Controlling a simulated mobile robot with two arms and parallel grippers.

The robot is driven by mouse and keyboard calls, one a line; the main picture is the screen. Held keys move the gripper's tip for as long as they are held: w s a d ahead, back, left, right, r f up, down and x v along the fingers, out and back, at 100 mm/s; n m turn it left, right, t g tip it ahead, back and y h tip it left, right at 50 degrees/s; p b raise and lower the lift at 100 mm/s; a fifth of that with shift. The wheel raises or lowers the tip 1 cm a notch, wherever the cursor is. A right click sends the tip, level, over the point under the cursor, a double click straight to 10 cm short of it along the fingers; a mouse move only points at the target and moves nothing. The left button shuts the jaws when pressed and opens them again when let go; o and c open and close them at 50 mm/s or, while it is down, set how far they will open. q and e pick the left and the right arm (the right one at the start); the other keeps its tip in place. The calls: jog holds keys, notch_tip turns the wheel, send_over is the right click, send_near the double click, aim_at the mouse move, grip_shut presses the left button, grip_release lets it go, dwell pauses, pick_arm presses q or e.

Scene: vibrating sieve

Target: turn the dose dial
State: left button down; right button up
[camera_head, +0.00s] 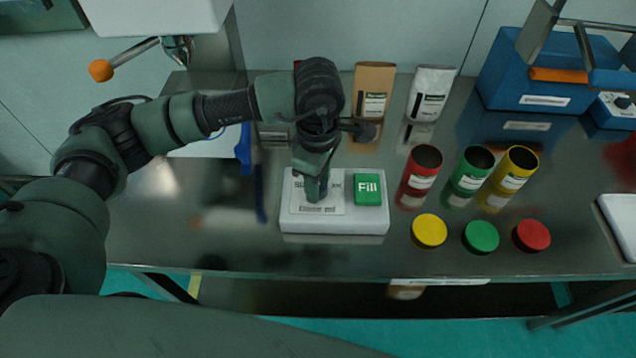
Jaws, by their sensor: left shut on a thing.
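A white dosing box (345,224) stands on the metal table, left of the middle. It has a green Fill button (369,188) on its right and a printed panel (331,208) on its left. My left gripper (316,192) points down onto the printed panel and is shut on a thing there. The dose dial is hidden by the gripper, so its setting cannot be seen. My right gripper is not in view.
Red (417,180), green (470,172) and yellow (513,172) open cylinders stand to the right. Yellow (429,231), green (481,237) and red (531,236) lids lie before them. A brown bag (373,88), a white bag (432,92) and a blue machine (520,85) stand behind.

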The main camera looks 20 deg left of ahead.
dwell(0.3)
pick_arm(q)
jog(key=c, duration=0.9)
grip_release()
jog(key=shift+r, duration=0.15)
notch_tip(320, 180, up, 8)
jog(key=shift+f+b, duration=0.2)
jog(key=shift+b, duration=0.5)
